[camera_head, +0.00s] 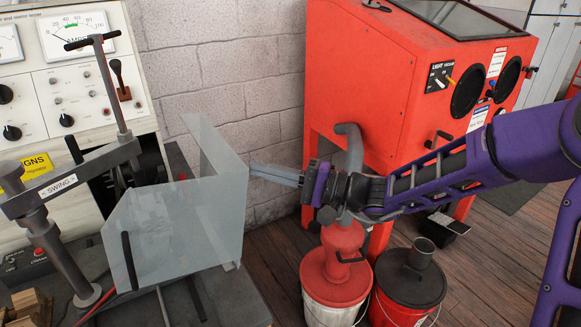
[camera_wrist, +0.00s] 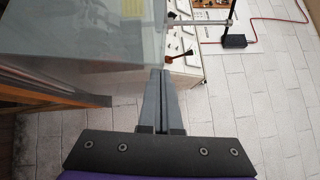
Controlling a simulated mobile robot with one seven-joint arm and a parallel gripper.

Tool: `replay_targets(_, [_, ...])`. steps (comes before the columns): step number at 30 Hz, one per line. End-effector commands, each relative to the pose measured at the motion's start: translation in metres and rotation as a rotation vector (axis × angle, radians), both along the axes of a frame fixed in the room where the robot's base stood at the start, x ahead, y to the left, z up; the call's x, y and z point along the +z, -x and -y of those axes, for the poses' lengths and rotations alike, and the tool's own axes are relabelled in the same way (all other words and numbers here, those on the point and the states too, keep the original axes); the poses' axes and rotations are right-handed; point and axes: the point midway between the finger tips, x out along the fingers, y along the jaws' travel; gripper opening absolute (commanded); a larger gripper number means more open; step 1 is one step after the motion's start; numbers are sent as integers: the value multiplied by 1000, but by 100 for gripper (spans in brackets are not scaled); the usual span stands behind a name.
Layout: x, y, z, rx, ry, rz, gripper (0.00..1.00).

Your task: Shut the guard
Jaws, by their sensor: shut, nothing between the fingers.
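The guard (camera_head: 185,225) is a clear, greyish bent panel on the test bench, with a dark upright handle (camera_head: 130,262) on its front face. It also shows as a pale sheet in the wrist view (camera_wrist: 95,45), at upper left. My gripper (camera_head: 252,171) is shut and empty. Its fingertips are at the right edge of the guard's tall side panel; whether they touch it I cannot tell. In the wrist view the closed fingers (camera_wrist: 160,75) point up at the guard's edge.
A swing clamp arm (camera_head: 70,183) on a post stands left of the guard, before a meter panel (camera_head: 75,75). A red blast cabinet (camera_head: 400,75) stands behind my arm. A red-lidded bucket (camera_head: 335,280) and black-lidded bucket (camera_head: 410,285) stand on the floor below.

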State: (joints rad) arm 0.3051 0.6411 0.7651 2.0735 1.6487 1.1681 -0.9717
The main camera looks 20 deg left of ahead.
Motion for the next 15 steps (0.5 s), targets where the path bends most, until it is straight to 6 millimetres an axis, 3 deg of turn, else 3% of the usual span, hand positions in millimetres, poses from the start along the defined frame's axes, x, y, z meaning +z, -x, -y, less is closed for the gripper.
replay_targets(6, [7,26,-22,3,77,94,0])
replay_targets(15, [9,41,-35,1,122,144,0])
